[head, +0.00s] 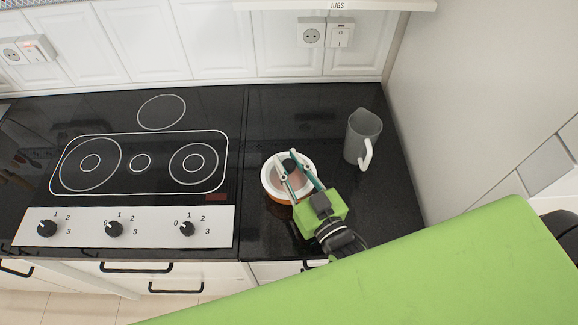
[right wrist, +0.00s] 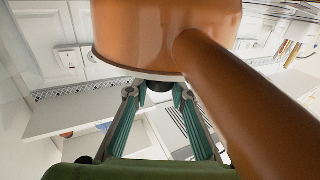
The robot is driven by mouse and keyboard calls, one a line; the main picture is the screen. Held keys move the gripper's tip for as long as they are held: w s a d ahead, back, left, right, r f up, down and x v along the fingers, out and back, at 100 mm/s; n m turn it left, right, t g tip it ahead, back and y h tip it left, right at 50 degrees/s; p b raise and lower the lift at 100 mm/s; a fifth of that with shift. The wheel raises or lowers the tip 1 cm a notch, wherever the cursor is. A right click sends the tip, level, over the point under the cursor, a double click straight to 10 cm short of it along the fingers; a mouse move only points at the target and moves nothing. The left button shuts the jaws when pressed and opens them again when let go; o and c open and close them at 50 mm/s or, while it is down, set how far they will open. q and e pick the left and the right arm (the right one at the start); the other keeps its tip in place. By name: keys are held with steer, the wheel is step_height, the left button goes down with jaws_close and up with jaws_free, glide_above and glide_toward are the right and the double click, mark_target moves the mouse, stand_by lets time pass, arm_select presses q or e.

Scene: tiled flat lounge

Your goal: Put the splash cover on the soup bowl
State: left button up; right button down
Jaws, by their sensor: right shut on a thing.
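The orange-brown soup bowl (head: 281,198) stands on the black counter right of the hob. The splash cover (head: 269,184) shows as a round piece with a white rim over the bowl's top. My right gripper (head: 289,163) is shut on the cover's dark knob. In the right wrist view the fingers (right wrist: 156,88) pinch the black knob beside the cover's pale rim (right wrist: 112,67), with the orange bowl (right wrist: 130,35) and its thick handle against that rim. I cannot tell whether the cover rests fully on the bowl or is slightly apart. My left gripper is not in view.
A grey jug (head: 362,138) with a white handle stands on the counter just right of the bowl, near the side wall. The black hob (head: 140,195) with its knob panel lies to the left. The counter behind the bowl is clear.

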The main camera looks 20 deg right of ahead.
steer(key=c, duration=1.8)
jaws_free()
steer(key=shift+s+d+b, duration=0.35)
steer(key=shift+s+b, duration=0.1)
steer(key=shift+s, duration=1.55)
steer(key=shift+s+d+b, duration=0.3)
steer(key=shift+s+b, duration=0.2)
steer(key=shift+s, duration=1.45)
steer(key=shift+s+d+b, duration=0.35)
steer(key=shift+s+b, duration=0.1)
steer(key=shift+s, duration=1.55)
